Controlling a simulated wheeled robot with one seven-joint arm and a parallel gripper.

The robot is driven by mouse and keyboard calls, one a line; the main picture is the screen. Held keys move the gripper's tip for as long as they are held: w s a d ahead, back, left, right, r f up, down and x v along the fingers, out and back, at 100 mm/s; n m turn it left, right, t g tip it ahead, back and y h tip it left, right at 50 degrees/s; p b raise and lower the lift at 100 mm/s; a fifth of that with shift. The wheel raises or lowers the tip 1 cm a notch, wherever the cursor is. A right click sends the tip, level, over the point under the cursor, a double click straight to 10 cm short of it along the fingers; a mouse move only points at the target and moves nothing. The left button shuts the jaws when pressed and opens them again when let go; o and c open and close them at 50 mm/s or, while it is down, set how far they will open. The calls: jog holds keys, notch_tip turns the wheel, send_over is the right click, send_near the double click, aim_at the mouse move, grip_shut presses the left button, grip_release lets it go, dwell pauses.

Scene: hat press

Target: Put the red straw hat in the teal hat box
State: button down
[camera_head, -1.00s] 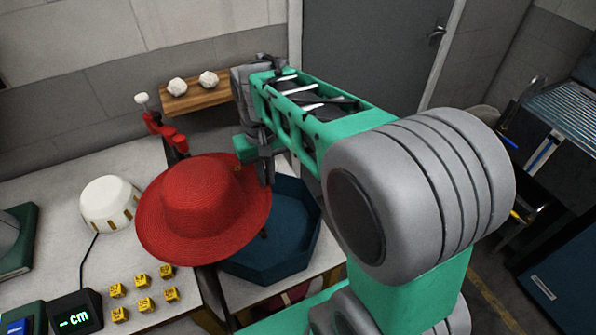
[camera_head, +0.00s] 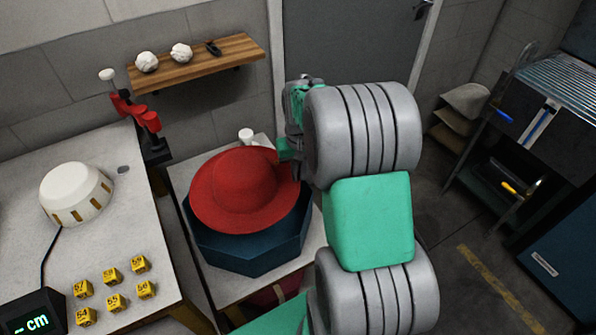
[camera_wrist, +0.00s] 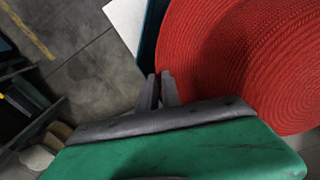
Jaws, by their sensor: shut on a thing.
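The red straw hat (camera_head: 236,183) is crown up over the octagonal teal hat box (camera_head: 253,260) in the head view. Its brim covers most of the box's opening, and I cannot tell whether it rests on the rim or hangs just above. My gripper (camera_head: 293,165) is at the hat's right brim edge, partly hidden behind my arm. In the wrist view my gripper's fingers (camera_wrist: 160,90) pinch the brim of the hat (camera_wrist: 240,60). A strip of the box's wall (camera_wrist: 151,38) shows beside the brim there.
The box stands on a pale low table (camera_head: 213,280). To its left is a bench with a white domed form (camera_head: 77,192), several yellow numbered cubes (camera_head: 114,276) and a display (camera_head: 35,318). A red clamp-like tool (camera_head: 137,115) stands at the bench corner. A wooden shelf (camera_head: 195,62) is on the wall behind.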

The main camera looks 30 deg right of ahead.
notch_tip(320, 180, down, 14)
jog(key=b, duration=0.8)
jog(key=shift+r, duration=0.25)
jog(key=shift+f, duration=0.35)
dwell(0.4)
jog(key=c, duration=1.5)
grip_release()
jog(key=s+a+r+n+t+p, duration=0.1)
jog(key=s+a+r+p, duration=0.2)
jog(key=r, duration=0.8)
jog(key=s+a+r+n+t+p, duration=0.1)
jog(key=a+r+p, duration=0.35)
jog(key=r, duration=0.55)
jog(key=shift+n+t, duration=0.5)
jog(key=shift+n, duration=0.2)
jog(key=s+a+r+p, duration=0.1)
jog(key=s+a+r, duration=0.1)
jog(key=s, duration=0.1)
jog(key=s+a+r+p, duration=0.1)
jog(key=s+a+r, duration=0.1)
jog(key=a, duration=0.1)
jog(key=s+a+r+p, duration=0.1)
jog(key=s+a+r, duration=0.1)
jog(key=s, duration=0.1)
jog(key=shift+s+a+r, duration=0.15)
jog(key=shift+s+r, duration=0.1)
jog(key=shift+s, duration=0.1)
